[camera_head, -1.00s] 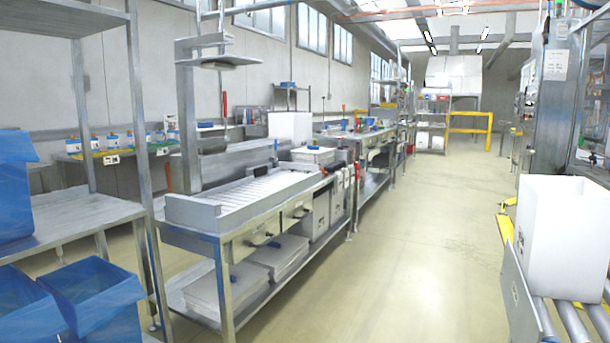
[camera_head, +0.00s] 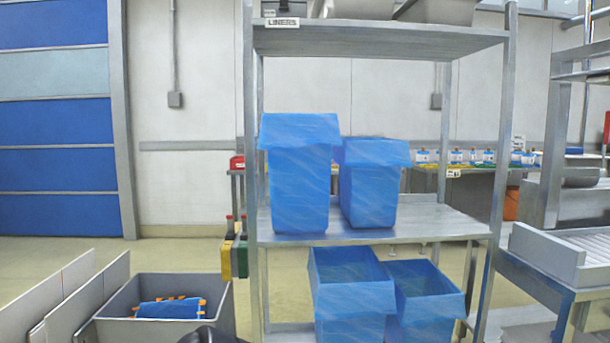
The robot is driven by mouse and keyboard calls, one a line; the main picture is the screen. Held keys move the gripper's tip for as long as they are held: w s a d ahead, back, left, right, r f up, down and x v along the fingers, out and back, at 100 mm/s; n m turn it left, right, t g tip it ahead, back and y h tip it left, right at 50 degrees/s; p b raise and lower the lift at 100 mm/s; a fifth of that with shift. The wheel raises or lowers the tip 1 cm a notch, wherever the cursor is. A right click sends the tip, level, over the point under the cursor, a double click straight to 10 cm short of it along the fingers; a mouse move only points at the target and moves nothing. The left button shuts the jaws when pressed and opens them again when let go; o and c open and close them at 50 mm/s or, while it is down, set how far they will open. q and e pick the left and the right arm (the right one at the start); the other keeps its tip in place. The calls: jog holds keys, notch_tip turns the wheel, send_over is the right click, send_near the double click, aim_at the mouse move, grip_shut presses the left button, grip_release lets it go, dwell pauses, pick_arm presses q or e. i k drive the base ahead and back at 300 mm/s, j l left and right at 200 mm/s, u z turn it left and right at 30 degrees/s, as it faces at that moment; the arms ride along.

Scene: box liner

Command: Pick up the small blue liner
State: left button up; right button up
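Several blue liners stand on a metal shelf rack. On the middle shelf a taller blue liner (camera_head: 300,185) stands at the left, with a somewhat smaller-looking blue liner (camera_head: 372,190) right beside it. Lower down, two open-topped blue liners stand side by side, the left one (camera_head: 350,298) and a narrower-looking right one (camera_head: 425,305); their lower parts are cut off by the picture edge. I cannot tell for sure which is the small liner. Neither of my grippers shows. A dark rounded shape at the bottom edge may be part of me.
The rack (camera_head: 380,38) has upright posts and a LINERS label (camera_head: 282,22). A grey bin (camera_head: 215,308) with blue and orange items stands on the left near upright grey panels (camera_head: 75,295). A metal workbench (camera_head: 560,252) stands at the right.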

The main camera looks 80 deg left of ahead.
aim_at(370, 169)
jog(key=u, duration=2.15)
